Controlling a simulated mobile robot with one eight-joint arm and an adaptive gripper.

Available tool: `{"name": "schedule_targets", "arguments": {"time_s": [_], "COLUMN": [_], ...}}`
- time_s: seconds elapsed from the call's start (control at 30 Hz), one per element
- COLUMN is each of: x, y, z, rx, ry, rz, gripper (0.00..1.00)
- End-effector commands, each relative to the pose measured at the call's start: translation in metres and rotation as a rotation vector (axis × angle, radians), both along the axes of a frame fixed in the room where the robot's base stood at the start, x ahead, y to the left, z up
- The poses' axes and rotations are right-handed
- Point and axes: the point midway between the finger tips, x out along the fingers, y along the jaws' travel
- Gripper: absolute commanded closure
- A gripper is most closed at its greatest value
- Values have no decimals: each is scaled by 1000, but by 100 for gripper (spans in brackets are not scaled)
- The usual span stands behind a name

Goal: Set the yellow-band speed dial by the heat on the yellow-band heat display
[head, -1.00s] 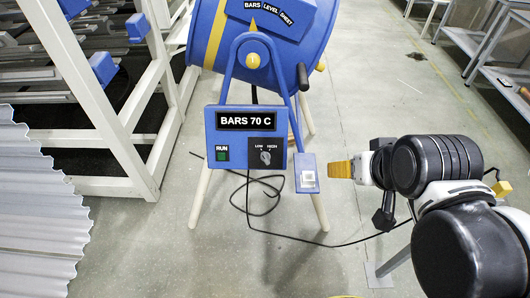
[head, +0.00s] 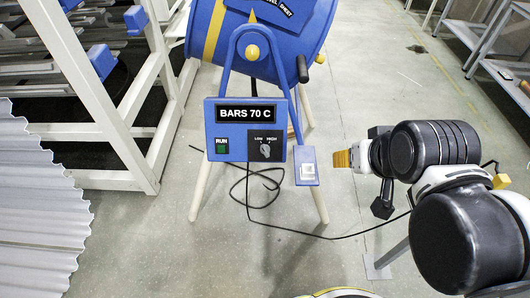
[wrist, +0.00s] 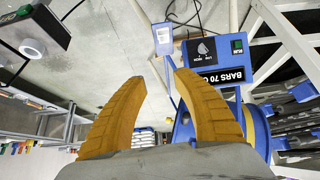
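A blue machine drum with a yellow band (head: 214,32) stands on pale legs in the head view. Its blue front panel (head: 214,172) carries a black heat display (head: 248,114) reading "BARS 70 C". Below that is the speed dial (head: 265,149), a small grey knob on a black plate marked LOW and HIGH. Its exact setting is too small to read. The dial also shows upside down in the wrist view (wrist: 202,48). My gripper (head: 342,158) is right of the panel, apart from it. In the wrist view its orange fingers (wrist: 161,77) are open and empty.
A green RUN button (head: 221,145) sits left of the dial. A blue box with a white switch (head: 308,171) lies between panel and gripper. A white rack (head: 95,90) and corrugated sheet (head: 40,200) are at left. A black cable (head: 330,237) crosses the floor.

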Motion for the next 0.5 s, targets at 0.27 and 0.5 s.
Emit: {"name": "schedule_targets", "arguments": {"time_s": [0.27, 0.5], "x": [65, 141], "y": [26, 69], "z": [18, 1], "rx": [-68, -171], "ry": [140, 288], "rz": [61, 101], "gripper": [64, 64]}}
